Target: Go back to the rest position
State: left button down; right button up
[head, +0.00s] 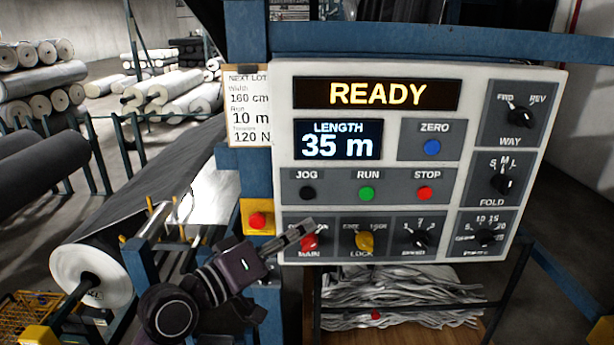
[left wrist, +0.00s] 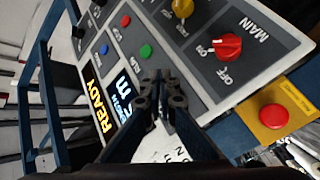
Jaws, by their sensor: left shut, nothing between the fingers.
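My left gripper (head: 299,233) is in front of the lower left of the control panel (head: 283,170), near the red MAIN knob (head: 310,242), and partly covers its label. Its fingers are shut with nothing between them. The panel display reads READY (head: 377,94) and LENGTH 35 m (head: 338,140). My right gripper is not in view.
A yellow box with a red button (head: 258,221) sits left of the panel. A blue frame post (head: 247,40) and a paper lot card (head: 247,110) stand beside it. Grey strips (head: 400,295) lie heaped below the panel.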

pick_arm(q)
jog(key=s+a+f+g+y, duration=0.1)
jog(key=s+a+f+y, duration=0.15)
jog(key=f, duration=0.55)
jog(key=s+a+f+g+y, duration=0.1)
jog(key=s+f+y, duration=0.15)
jog(key=f, duration=0.55)
jog(key=s+a+f+m+g+y, duration=0.1)
jog(key=s+a+f+g+y, duration=0.15)
jog(key=s+a+f, duration=0.4)
jog(key=s+a+f+m+g+y, duration=0.1)
jog(key=s+a+f+g+y, duration=0.2)
jog(key=s+f, duration=0.6)
jog(key=s+a+f+m+g+y, duration=0.15)
jog(key=s+a+f, duration=0.35)
jog(key=s, duration=0.6)
notch_tip(320, 180, down, 28)
jog(key=s+a+f+g+b, duration=0.1)
jog(key=s+g+b, duration=0.1)
jog(key=b, duration=0.1)
jog(key=s+a+f+g+y+b, duration=0.1)
jog(key=s+a+f+b, duration=0.2)
jog(key=s+f, duration=1.4)
jog(key=shift+a+f, duration=0.25)
jog(key=shift+f, duration=0.7)
jog(key=shift+n, duration=0.25)
